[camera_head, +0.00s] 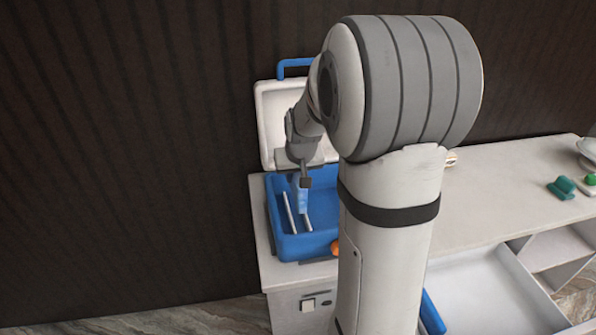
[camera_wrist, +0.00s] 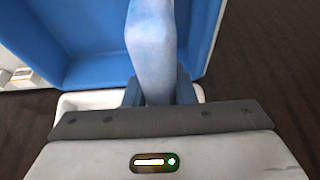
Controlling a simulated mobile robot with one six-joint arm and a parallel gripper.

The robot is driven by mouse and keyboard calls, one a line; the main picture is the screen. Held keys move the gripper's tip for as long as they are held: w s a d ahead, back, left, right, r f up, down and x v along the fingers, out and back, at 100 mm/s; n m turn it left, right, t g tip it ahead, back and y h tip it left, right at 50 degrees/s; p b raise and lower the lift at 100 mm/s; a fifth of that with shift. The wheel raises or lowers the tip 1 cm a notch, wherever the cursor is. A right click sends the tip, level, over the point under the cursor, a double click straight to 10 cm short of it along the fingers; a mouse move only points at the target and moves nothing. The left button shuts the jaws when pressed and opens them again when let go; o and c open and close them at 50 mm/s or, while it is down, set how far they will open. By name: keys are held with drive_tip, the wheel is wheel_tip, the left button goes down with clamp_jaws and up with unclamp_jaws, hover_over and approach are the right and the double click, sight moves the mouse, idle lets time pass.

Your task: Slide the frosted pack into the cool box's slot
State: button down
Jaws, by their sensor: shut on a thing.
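The blue cool box (camera_head: 284,240) stands open at the left end of the counter, with its white lid (camera_head: 270,112) raised at the back. Two pale parallel rails (camera_head: 289,212) show inside it, with a gap between them. My gripper (camera_head: 304,183) is over the box and shut on the frosted pale blue pack (camera_head: 302,200). The pack hangs down from the jaws near the rails; I cannot tell how far it is between them. In the wrist view the pack (camera_wrist: 151,50) stands out from the jaws (camera_wrist: 160,93), and the blue box wall (camera_wrist: 60,25) surrounds it.
An orange round thing (camera_head: 335,247) sits by the box's right front side, partly behind my arm. The white counter (camera_head: 500,185) runs right, with green items (camera_head: 562,187) at its far end. Open white compartments (camera_head: 480,285) lie below. A dark ribbed wall (camera_head: 120,130) stands behind.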

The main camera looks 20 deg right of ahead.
drive_tip(key=shift+f+b, duration=2.95)
drive_tip(key=shift+f, duration=1.15)
drive_tip(key=c, duration=1.1)
unclamp_jaws()
drive_tip(key=v, duration=0.7)
drive_tip(key=shift+s+r, duration=0.2)
drive_tip(key=shift+r, duration=0.15)
